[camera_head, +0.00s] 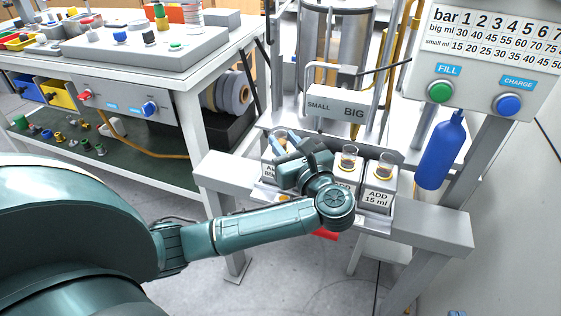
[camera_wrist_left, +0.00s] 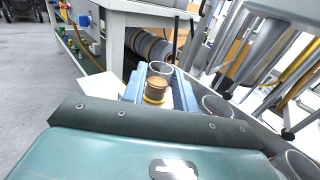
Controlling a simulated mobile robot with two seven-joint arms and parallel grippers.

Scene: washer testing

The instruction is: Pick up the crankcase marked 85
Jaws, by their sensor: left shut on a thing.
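The crankcase at the left end of the row (camera_head: 268,171) has a white label, partly covered by my left gripper; an "A" and an "8" can be read. A clear cup with amber content stands on it and shows between the blue fingers in the left wrist view (camera_wrist_left: 158,84). My left gripper (camera_head: 285,143) is shut on this crankcase, one finger on each side. The crankcase still appears to be at the stand. Two more crankcases stand to the right: one half hidden by my wrist (camera_head: 347,178) and one marked "ADD 15 ml" (camera_head: 377,196). My right gripper is not in view.
A washer stand with a grey beam (camera_head: 432,232) holds the row. Above are a SMALL/BIG block (camera_head: 338,106), a panel with FILL and CHARGE buttons (camera_head: 480,75) and a blue bottle (camera_head: 440,150). A workbench (camera_head: 200,65) stands close on the left.

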